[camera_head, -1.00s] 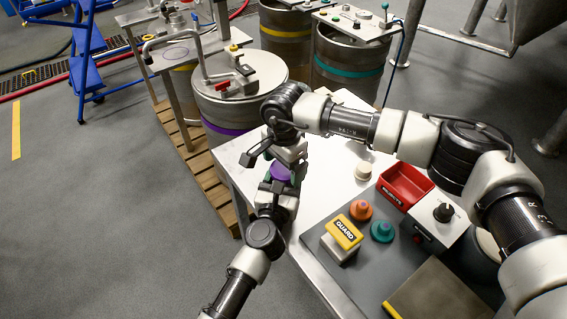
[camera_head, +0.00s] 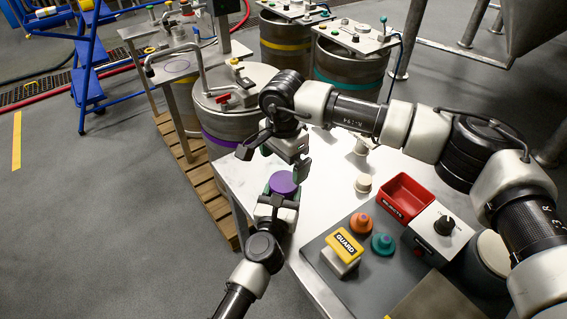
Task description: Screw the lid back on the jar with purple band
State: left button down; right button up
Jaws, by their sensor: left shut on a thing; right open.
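The jar with the purple band (camera_head: 283,183) shows mostly as a purple round top above my lower gripper, over the left edge of the metal table. Its sides are largely hidden by the fingers. I cannot tell whether the purple disc is the lid or how it is seated. My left gripper (camera_head: 279,199) is shut on the jar from below. My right gripper (camera_head: 273,157) is open and empty, above and just behind the purple top, apart from it.
The metal table (camera_head: 325,185) carries a cream knob-like piece (camera_head: 364,183), a red bin (camera_head: 405,196), orange (camera_head: 361,223) and teal (camera_head: 383,244) knobbed pieces and a yellow GUARD block (camera_head: 345,249). A purple-banded drum (camera_head: 222,125) stands behind left on a pallet.

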notch_tip(320, 180, up, 11)
jog(key=shift+f, duration=0.15)
pick_arm(q)
jog(key=shift+c, duration=0.8)
grip_release()
jog(key=shift+s, duration=0.1)
jog(key=v, duration=1)
jog(key=shift+s, duration=0.35)
pick_arm(e)
jog(key=shift+f, duration=0.2)
